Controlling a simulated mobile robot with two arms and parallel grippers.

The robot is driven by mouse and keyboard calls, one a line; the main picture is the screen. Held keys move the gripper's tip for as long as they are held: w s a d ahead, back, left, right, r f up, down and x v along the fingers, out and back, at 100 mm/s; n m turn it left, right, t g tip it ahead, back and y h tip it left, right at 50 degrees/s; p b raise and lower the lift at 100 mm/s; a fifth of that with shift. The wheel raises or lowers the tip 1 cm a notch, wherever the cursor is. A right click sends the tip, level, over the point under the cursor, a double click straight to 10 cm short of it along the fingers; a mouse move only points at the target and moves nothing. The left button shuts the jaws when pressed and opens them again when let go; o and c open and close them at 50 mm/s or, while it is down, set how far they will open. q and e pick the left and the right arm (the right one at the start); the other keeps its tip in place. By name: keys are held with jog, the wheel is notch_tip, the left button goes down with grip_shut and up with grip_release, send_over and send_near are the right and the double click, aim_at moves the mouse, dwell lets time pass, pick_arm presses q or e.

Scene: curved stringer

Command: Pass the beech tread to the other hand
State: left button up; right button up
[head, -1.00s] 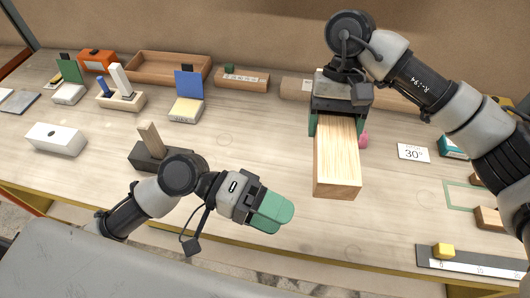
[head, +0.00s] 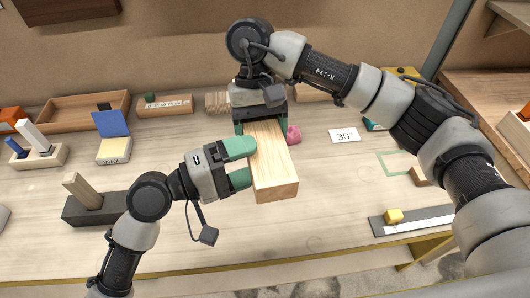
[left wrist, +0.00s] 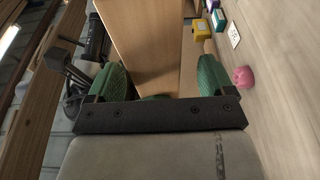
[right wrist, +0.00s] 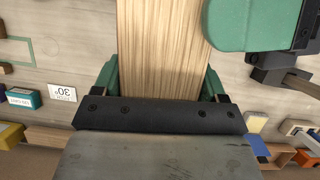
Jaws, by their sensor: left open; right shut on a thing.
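The beech tread (head: 272,165) is a pale wooden block held above the bench, its near end sticking out toward the front. My right gripper (head: 262,125) is shut on its far end; the right wrist view shows the tread (right wrist: 162,50) between the green fingers. My left gripper (head: 243,164) is open at the tread's left side, near its front half. In the left wrist view the tread (left wrist: 145,45) stands between the spread green fingers. I cannot tell whether either left finger touches it.
A dark block with a wooden peg (head: 90,205) is at the left. The front middle of the bench is clear.

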aim_at(267, 155)
pick_arm(q)
jog(key=shift+x, duration=2.05)
jog(key=shift+c, duration=0.2)
jog(key=c, duration=1.2)
pick_arm(e)
jog(key=shift+r, duration=0.1)
pick_arm(q)
jog(key=shift+c, duration=0.8)
pick_arm(e)
jog(key=o, duration=1.2)
jog(key=shift+o, duration=0.9)
pick_arm(q)
jog(key=shift+s+r, duration=0.1)
jog(key=shift+r, duration=0.05)
